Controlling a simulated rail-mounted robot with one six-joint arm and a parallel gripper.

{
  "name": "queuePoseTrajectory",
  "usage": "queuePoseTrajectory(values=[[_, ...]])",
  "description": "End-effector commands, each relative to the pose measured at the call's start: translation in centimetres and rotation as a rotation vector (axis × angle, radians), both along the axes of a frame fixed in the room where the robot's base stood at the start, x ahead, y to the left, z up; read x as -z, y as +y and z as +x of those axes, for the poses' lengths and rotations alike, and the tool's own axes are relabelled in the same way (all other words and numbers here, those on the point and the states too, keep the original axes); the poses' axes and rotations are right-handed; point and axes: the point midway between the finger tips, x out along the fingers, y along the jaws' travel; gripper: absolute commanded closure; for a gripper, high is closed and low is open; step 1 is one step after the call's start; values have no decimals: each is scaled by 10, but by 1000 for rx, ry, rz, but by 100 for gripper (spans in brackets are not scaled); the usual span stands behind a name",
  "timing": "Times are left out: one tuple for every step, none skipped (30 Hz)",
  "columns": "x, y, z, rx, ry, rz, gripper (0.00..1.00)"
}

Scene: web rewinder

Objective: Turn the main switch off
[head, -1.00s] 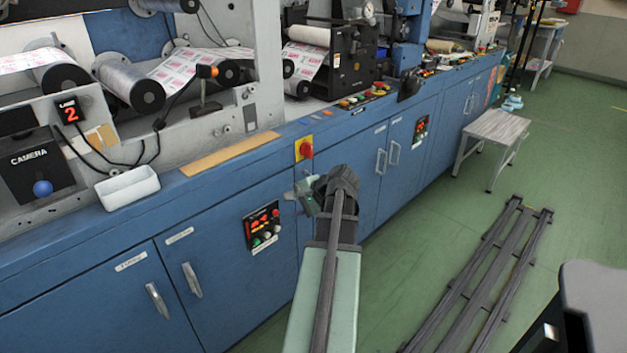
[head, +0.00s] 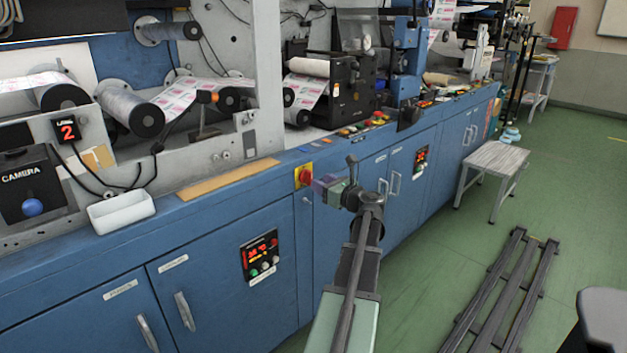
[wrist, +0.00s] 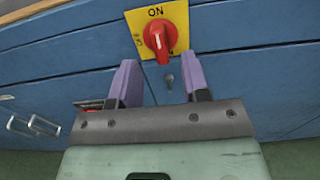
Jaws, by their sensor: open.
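The main switch is a red rotary knob (wrist: 157,41) on a yellow plate (wrist: 180,14) marked ON at the top, with other lettering at its left side. The knob's grip lies roughly up and down in the wrist view, toward ON. In the head view the red knob (head: 304,177) is on the front of the blue cabinet, just below its top edge. My gripper (wrist: 158,70) is open, its two purple fingers either side of and just below the knob in the wrist view. In the head view my gripper (head: 322,188) points at the switch from the right; contact cannot be told.
A keyhole-like fitting (wrist: 169,80) shows below the switch. Blue cabinet doors with handles (head: 183,312) and a control panel (head: 260,255) are at lower left.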

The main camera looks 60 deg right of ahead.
Motion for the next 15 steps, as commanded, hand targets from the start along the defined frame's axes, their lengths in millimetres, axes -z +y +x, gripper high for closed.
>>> queuePoseTrajectory(values=[[0, -5, 12, -3, 0, 0, 57], [0, -7, 18, -3, 0, -1, 57], [0, -9, 24, -2, 0, -1, 57], [0, -10, 29, -2, 0, -1, 57], [0, -11, 32, -2, 0, -1, 57], [0, -12, 36, -1, 0, -1, 57], [0, -13, 38, -1, 0, -1, 57], [0, -13, 40, 0, 0, -1, 57], [0, -13, 41, 0, 0, -1, 57], [0, -13, 41, 0, 0, -1, 57], [0, -13, 41, 0, 0, -1, 57], [0, -13, 41, 0, 0, -1, 57], [0, -13, 41, 0, 0, -1, 57], [0, -13, 41, 0, 0, -1, 57], [0, -13, 41, 0, 0, -1, 57]])
